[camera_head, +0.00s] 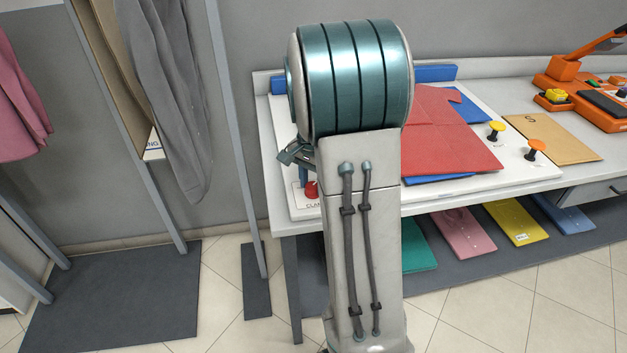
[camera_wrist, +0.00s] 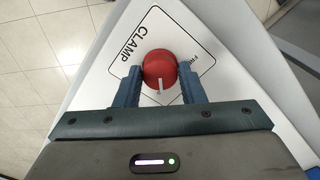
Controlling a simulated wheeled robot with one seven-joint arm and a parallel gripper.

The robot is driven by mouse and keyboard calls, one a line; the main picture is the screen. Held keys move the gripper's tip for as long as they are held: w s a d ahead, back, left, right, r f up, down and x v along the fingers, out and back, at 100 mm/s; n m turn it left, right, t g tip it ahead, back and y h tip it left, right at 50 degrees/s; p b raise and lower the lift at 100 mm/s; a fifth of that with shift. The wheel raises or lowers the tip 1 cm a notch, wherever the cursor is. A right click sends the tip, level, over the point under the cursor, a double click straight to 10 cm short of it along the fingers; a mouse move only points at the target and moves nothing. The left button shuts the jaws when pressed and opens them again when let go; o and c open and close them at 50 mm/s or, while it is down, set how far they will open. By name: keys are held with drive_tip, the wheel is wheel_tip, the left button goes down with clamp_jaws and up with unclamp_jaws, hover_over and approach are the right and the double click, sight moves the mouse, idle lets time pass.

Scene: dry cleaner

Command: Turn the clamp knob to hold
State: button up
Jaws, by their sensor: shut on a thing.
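The clamp knob (camera_wrist: 160,66) is red and round with a white pointer mark, seen from above in the wrist view. The mark points toward the bottom of that picture, toward my gripper's base. My gripper (camera_wrist: 161,78) has one finger on each side of the knob and is shut on it. In the head view a small red part of the knob (camera_head: 312,189) shows at the board's left end, mostly hidden by my arm. The white label plate (camera_wrist: 160,28) reads CLAMP; other lettering at its right is partly covered, and the word HOLD is not readable.
A white board on the table (camera_head: 264,150) carries a red folded garment (camera_head: 450,135), a yellow knob (camera_head: 495,128) and an orange knob (camera_head: 536,147). An orange device (camera_head: 590,98) stands at right. Folded clothes lie on the shelf below. A grey post (camera_head: 232,130) stands left of the table.

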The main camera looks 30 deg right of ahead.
idle(0.3)
drive_tip(key=o, duration=1)
wheel_tip(320, 180, up, 14)
drive_tip(key=shift+f, duration=0.1)
